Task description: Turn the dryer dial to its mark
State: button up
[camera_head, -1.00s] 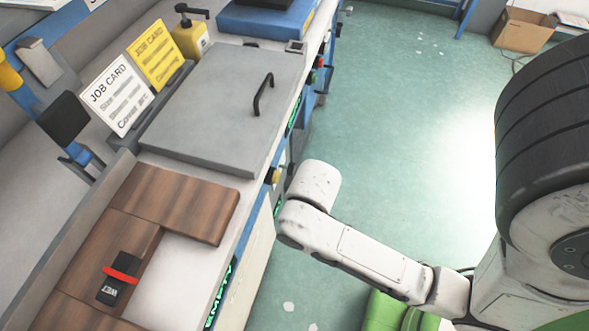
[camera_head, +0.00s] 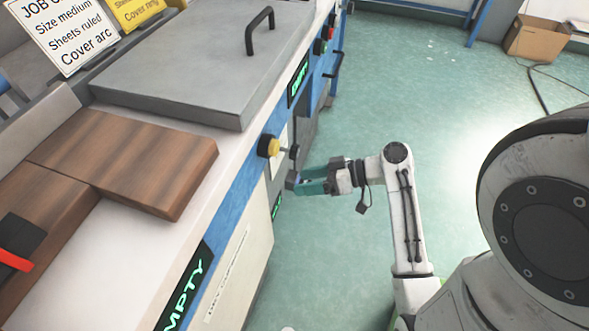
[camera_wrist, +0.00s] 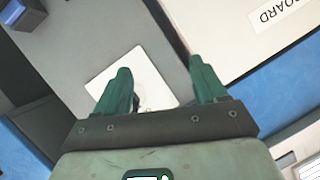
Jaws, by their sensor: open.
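A small dark knob (camera_head: 293,152), which looks like the dryer dial, sticks out from the bench front beside a yellow button with a black collar (camera_head: 269,146). Its mark cannot be made out. My gripper (camera_head: 294,182) has green fingers and points left at the bench front, just below the knob and apart from it. In the wrist view, my gripper (camera_wrist: 160,68) is open with nothing held between the fingertips. A white plate (camera_wrist: 133,70) lies beyond the left finger, which partly hides a small dark part on it.
A grey lid with a black handle (camera_head: 190,70) and wooden boards (camera_head: 130,160) lie on the bench top. Lit green signs (camera_head: 298,78) are on the bench front. A cardboard box (camera_head: 537,38) stands far right. The green floor right of the bench is mostly clear.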

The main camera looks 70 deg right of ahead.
aim_at(298, 153)
jog(key=s+d+t+h+b, duration=0.3)
jog(key=s+d+t+b, duration=0.15)
jog(key=d, duration=0.25)
jog(key=w, duration=0.7)
jog(key=w+r, duration=0.1)
jog(key=w, duration=0.3)
jog(key=shift+a+b, duration=0.25)
jog(key=shift+b, duration=0.15)
jog(key=shift+m, duration=0.3)
jog(key=c, duration=1.1)
